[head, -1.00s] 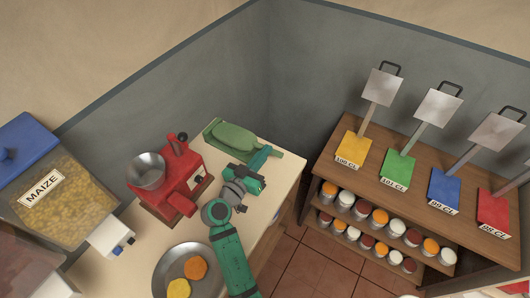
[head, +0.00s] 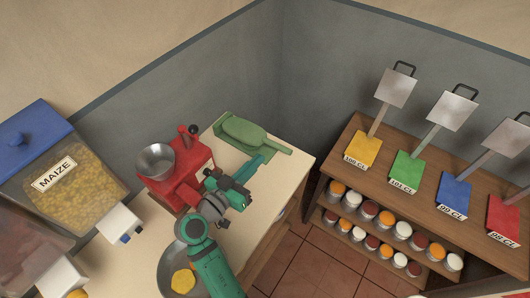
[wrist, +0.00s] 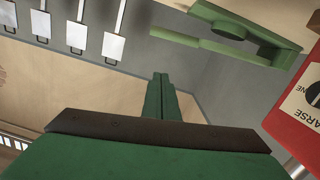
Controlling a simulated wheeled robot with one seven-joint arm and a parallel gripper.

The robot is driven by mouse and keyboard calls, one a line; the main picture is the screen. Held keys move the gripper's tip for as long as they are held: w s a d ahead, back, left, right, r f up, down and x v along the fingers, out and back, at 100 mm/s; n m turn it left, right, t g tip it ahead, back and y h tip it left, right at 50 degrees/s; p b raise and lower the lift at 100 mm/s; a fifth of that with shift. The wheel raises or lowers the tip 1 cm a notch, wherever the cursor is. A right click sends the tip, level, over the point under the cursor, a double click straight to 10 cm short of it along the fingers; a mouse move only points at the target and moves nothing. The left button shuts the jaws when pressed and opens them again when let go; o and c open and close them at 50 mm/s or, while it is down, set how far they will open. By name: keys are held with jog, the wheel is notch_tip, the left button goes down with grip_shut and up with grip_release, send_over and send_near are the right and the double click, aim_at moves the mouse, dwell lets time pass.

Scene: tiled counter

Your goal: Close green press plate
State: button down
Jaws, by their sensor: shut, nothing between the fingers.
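The green press (head: 228,127) lies at the far end of the counter, against the grey wall. It has a flat base and a rounded green plate (head: 246,131) with a handle pointing right. The press also shows at the top of the wrist view (wrist: 250,27), where a long green bar (wrist: 192,42) lies beside its body. I cannot tell how far the plate is raised. My gripper (head: 262,158) is in front of the press, apart from it. In the wrist view its two green fingers (wrist: 160,82) are together with nothing between them.
A red grinder (head: 177,172) stands left of my gripper. A metal dish (head: 170,268) with a yellow disc is partly behind my arm. A maize dispenser (head: 70,185) is at the left.

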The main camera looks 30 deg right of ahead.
notch_tip(320, 180, up, 6)
jog(key=w+d+m+g+y, duration=0.1)
jog(key=w+g+y, duration=0.15)
jog(key=y, duration=0.25)
send_over(280, 147)
jog(key=s+a, duration=0.1)
jog(key=a, duration=0.3)
notch_tip(280, 147, down, 6)
jog(key=f, duration=0.1)
jog(key=d+f, duration=0.1)
jog(key=f, duration=0.1)
jog(key=shift+w+d+f, duration=0.15)
jog(key=shift+d+f, duration=0.1)
jog(key=shift+f, duration=0.15)
jog(key=shift+s+f, duration=0.2)
jog(key=shift+f, duration=0.25)
jog(key=shift+s+f+m+y, duration=0.1)
jog(key=shift+f+m+y, duration=0.25)
jog(key=shift+f, duration=0.55)
